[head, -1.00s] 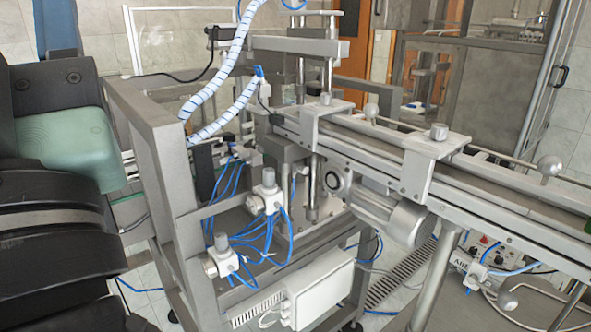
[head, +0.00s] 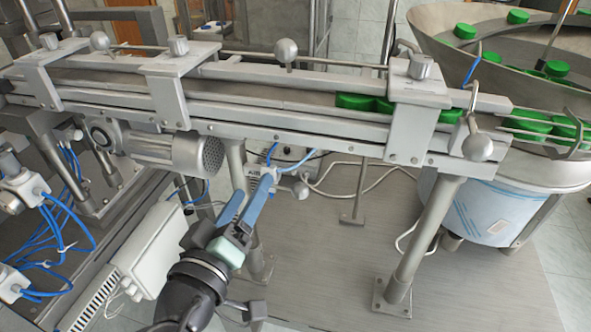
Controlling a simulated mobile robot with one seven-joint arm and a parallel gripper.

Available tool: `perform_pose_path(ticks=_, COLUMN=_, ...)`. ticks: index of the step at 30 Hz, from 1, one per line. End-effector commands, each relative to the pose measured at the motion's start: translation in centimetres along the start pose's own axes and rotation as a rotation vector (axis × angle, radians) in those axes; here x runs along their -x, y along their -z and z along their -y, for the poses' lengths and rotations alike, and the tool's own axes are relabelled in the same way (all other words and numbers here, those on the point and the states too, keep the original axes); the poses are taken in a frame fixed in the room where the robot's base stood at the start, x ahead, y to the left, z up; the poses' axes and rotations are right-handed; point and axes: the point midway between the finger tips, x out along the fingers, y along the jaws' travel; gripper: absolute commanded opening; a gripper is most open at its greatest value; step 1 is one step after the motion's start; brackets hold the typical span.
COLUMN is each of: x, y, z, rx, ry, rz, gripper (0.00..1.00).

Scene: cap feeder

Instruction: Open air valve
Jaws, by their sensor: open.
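The air valve (head: 291,183) is a small silver fitting under the conveyor, beside a label reading AIR and a blue hose. It is small, and its handle position is hard to make out. My gripper (head: 252,190) reaches up from below with its two blue fingers apart and nothing seen between them. The fingertips are just left of the valve in the picture. Whether they touch it cannot be told from this one view.
The conveyor (head: 280,112) runs overhead, with a motor (head: 185,153) at left. Conveyor legs (head: 425,235) stand at right and behind my gripper. A white box (head: 155,250) is left of my arm. A bowl feeder (head: 430,25) with green caps is at right. The floor between is clear.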

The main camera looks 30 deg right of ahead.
Motion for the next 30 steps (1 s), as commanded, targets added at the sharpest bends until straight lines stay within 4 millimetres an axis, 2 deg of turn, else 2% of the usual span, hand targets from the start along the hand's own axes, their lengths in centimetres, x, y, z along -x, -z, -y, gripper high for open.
perform_pose_path(ticks=1, x=0.2, y=-2.4, z=0.6, rx=0.074, ry=-0.036, rz=0.043, gripper=0.69)
perform_pose_path(ticks=3, x=0.4, y=-4.4, z=0.6, rx=0.148, ry=-0.084, rz=0.082, gripper=0.69)
perform_pose_path(ticks=6, x=0.8, y=-6.0, z=0.6, rx=0.213, ry=-0.127, rz=0.112, gripper=0.69)
perform_pose_path(ticks=10, x=0.4, y=-6.7, z=0.3, rx=0.243, ry=-0.150, rz=0.124, gripper=0.69)
perform_pose_path(ticks=13, x=-0.9, y=-6.8, z=-0.1, rx=0.243, ry=-0.151, rz=0.125, gripper=0.69)
perform_pose_path(ticks=24, x=-8.3, y=-7.4, z=-1.3, rx=0.240, ry=-0.151, rz=0.124, gripper=0.69)
perform_pose_path(ticks=30, x=-10.9, y=-7.7, z=-1.6, rx=0.239, ry=-0.148, rz=0.122, gripper=0.69)
